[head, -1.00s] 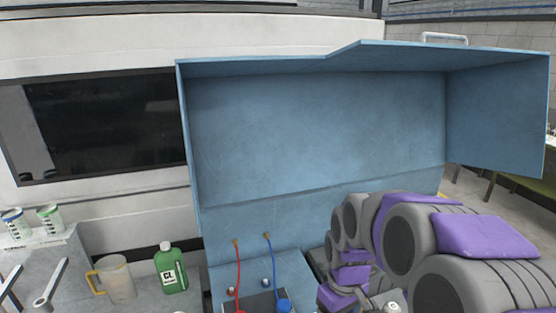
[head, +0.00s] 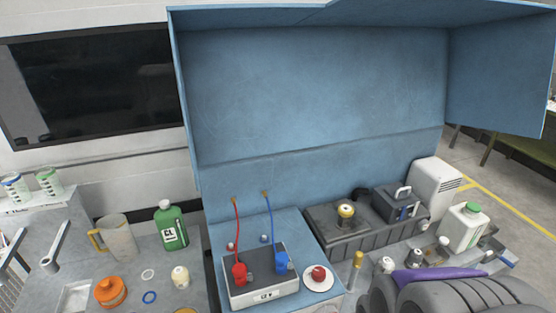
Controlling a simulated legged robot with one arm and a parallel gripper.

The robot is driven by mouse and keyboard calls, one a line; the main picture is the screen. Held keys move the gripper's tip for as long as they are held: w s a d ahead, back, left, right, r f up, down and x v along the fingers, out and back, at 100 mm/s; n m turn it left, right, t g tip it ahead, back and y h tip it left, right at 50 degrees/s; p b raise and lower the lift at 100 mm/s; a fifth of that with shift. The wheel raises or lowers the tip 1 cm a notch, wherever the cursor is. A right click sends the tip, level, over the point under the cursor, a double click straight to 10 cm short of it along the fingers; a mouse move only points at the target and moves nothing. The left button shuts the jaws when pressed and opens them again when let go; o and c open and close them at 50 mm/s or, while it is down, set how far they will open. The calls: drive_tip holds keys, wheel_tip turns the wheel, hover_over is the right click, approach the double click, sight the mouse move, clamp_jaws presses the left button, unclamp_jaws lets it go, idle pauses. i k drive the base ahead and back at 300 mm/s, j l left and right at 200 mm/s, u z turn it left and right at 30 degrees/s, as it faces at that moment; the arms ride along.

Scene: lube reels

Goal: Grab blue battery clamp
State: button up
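The blue battery clamp (head: 282,263) sits on the right side of the top of a grey-and-white battery (head: 264,294), with a blue cable (head: 270,222) running up from it to the back of the blue bench. A red clamp (head: 239,272) sits on the left side of the same battery, with its own red cable (head: 237,230). My arm fills the lower right corner of the head view, right of the battery. My gripper does not show in the current view.
A red button on a white disc (head: 319,277) is right of the battery. A black tray (head: 365,239) holds a round part and a blue-grey box (head: 397,205). A white jug (head: 463,227) stands farther right. A green bottle (head: 171,226) and clear pitcher (head: 118,238) stand left.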

sight(281, 259)
drive_tip(key=k+j+z, duration=0.15)
drive_tip(key=z, duration=0.2)
drive_tip(key=k+j+z, duration=0.15)
drive_tip(key=z, duration=0.2)
drive_tip(key=k+j+z, duration=0.15)
drive_tip(key=z, duration=0.2)
